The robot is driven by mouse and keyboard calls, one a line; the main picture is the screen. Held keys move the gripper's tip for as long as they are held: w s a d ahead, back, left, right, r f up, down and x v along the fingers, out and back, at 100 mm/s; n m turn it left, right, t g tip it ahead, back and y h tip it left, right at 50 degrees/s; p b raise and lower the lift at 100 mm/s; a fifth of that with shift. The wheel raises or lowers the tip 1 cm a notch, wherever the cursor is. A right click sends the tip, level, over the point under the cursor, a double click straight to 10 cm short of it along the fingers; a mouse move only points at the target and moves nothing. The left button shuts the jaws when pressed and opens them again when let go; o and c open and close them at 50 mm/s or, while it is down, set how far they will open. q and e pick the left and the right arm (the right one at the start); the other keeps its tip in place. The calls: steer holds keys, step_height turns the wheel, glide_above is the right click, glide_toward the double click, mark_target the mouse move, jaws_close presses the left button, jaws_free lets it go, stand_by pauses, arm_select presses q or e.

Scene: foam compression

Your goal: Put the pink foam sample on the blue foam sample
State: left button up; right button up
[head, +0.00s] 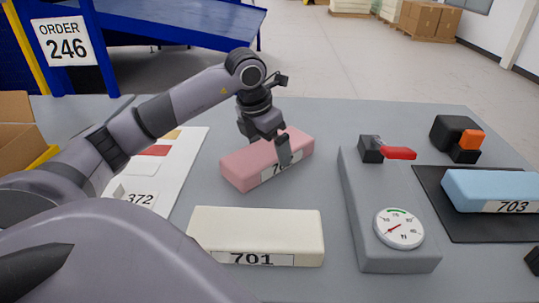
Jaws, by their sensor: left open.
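The pink foam sample (240,170) lies on the grey table in the middle of the head view, its label partly covered by a gripper finger. The blue foam sample (490,186), labelled 703, lies on a black mat (465,229) at the right. My left gripper (269,152) is over the pink foam with its jaws open. One finger shows against the front face of the foam; the far finger is hidden. I cannot tell whether the finger touches the foam.
A cream block (255,228) labelled 701 lies in front. A grey gauge device (372,215) with a red lever (398,153) stands between the pink and blue foams. A black and orange item (456,135) stands behind the mat. A white board (180,175) lies left.

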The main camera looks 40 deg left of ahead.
arm_select(q)
steer(key=shift+f, duration=0.1)
steer(key=c, duration=0.8)
step_height(320, 180, up, 14)
steer(key=f+p, duration=0.1)
step_height(320, 180, up, 7)
steer(key=p, duration=0.3)
glide_above(269, 153)
steer(key=shift+a, duration=0.1)
